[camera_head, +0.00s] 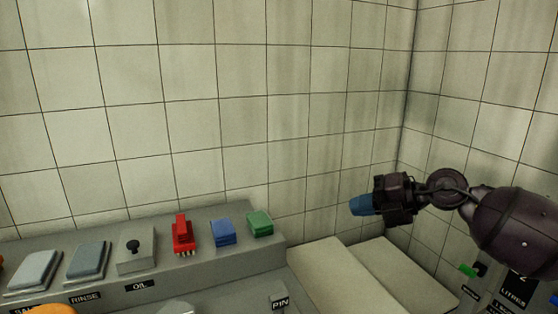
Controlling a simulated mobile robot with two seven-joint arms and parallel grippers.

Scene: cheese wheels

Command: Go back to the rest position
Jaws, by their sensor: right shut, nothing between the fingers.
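My right gripper (362,205) is in the camera_head view at the right, at the end of my dark arm that comes in from the right edge. Its blue fingertips point left and are shut with nothing between them. It is raised in front of the tiled wall, above the pale boards and to the right of the grey console (190,276). It touches nothing that I can see. My left gripper is not in this view.
The console bears a red switch (183,238), a blue block (223,233), a green block (260,224), a black knob (133,246) and grey pads marked RINSE (88,261). Pale boards (335,275) lie right of it. A LITRES label (513,293) is at lower right. Tiled walls meet behind.

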